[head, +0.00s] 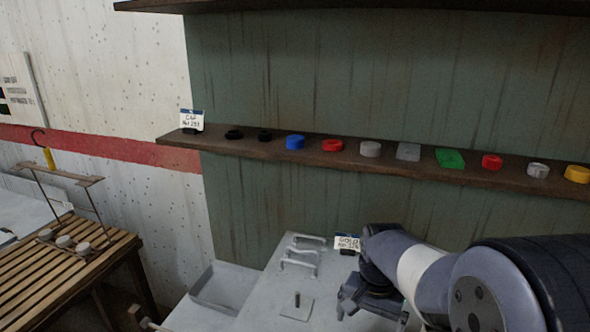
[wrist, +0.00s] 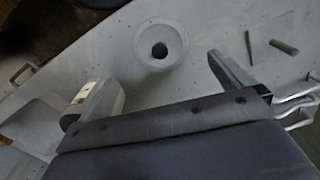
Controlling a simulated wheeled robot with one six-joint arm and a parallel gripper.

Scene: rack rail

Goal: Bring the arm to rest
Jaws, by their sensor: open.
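My gripper (head: 362,298) hangs over the grey worktop (head: 262,300) at the lower middle of the head view, with my arm coming in from the lower right. In the wrist view my gripper (wrist: 165,85) shows two fingers spread wide apart with nothing between them. Beyond the fingertips a pale round piece with a dark hole (wrist: 160,48) sits on the grey surface. My gripper looks apart from it, though the exact height is hard to tell.
A wooden shelf (head: 400,163) with several coloured caps runs behind my arm. Metal handles (head: 300,260) and a small plate with a peg (head: 297,306) are on the worktop. A grey tray (head: 225,287) is left of it. A slatted wooden bench (head: 60,272) stands further left.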

